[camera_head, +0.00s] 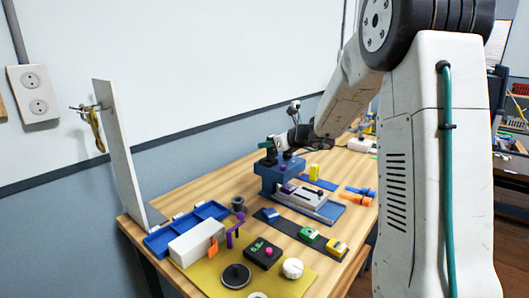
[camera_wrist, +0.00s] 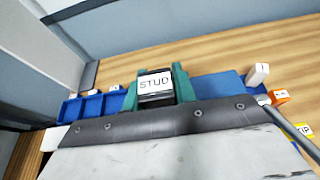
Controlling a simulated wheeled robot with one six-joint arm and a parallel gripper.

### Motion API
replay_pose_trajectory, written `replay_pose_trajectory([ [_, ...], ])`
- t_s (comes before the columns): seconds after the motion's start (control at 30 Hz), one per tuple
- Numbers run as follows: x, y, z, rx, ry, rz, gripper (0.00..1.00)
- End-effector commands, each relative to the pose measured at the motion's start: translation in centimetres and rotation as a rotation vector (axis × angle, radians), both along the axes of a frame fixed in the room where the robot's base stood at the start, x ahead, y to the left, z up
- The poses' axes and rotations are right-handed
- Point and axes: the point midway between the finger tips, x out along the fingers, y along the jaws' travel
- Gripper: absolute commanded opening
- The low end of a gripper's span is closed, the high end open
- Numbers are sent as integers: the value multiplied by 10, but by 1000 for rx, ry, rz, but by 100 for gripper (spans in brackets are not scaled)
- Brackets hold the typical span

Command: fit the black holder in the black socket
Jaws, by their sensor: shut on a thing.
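My gripper (camera_wrist: 155,88) has green fingers, shut on a dark block with a white label reading STUD (camera_wrist: 154,82). This block looks like the black holder. In the head view my gripper (camera_head: 279,152) is at the top of a blue stand (camera_head: 270,176) toward the back of the table. The held block is too small there to make out clearly, and I cannot tell whether it touches the stand. I cannot pick out the black socket for certain in either view.
A dark strip (camera_head: 283,224) carries blue, green and yellow blocks. A blue tray (camera_head: 160,244), white box (camera_head: 196,243) and black box with a pink knob (camera_head: 262,254) stand nearer. An upright white panel (camera_head: 120,150) rises at the left. Bare wood lies behind the tray.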

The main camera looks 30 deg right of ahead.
Motion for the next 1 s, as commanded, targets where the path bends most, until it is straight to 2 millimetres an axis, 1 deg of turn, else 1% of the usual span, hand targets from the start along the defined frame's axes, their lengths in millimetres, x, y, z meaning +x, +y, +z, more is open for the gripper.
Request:
replay_pose_trajectory([
  [0.03,11,1,-1,0,0,2,2],
  [0.1,20,1,-2,-1,-1,2,2],
  [0.2,27,2,-3,0,0,1,2],
  [0.27,29,2,-6,0,1,1,2],
  [0.4,28,2,-27,3,3,1,2],
  [0.5,28,2,-36,1,0,1,2],
  [0.73,28,2,-38,0,-1,0,2],
  [0.77,28,2,-38,-1,0,0,32],
  [0.8,28,2,-38,-1,0,0,44],
  [0.83,28,2,-38,-1,0,0,49],
  [1.0,28,2,-38,-1,0,0,49],
])
